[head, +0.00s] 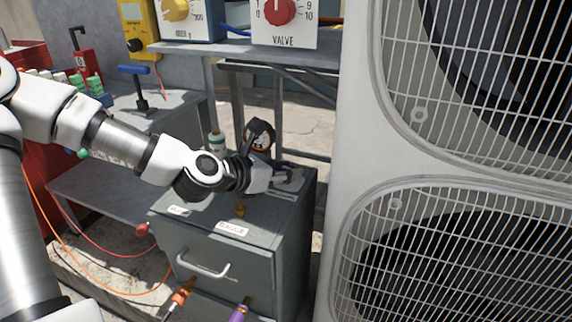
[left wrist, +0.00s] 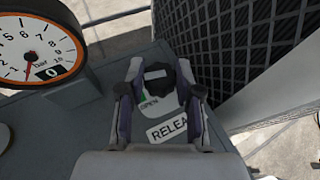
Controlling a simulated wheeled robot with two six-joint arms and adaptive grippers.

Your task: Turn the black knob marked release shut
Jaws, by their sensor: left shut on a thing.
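The black knob (left wrist: 183,80) sits on top of the grey cabinet (head: 270,232), beside a white label reading "RELEA" (left wrist: 168,130), its end cut off by a finger. A small "OPEN" mark with a green patch shows by the knob. My left gripper (left wrist: 160,76) is shut on the knob, one finger on each side of it. In the head view the same gripper (head: 288,180) reaches down at the cabinet's far right top, and its fingers hide the knob. My right gripper is not in view.
A round gauge (left wrist: 35,50) with an orange rim stands left of the knob; its window reads 0. A tall white condenser (head: 355,160) with grilles stands close on the right. A shelf (head: 240,50) above carries a VALVE box (head: 285,25) with a red dial.

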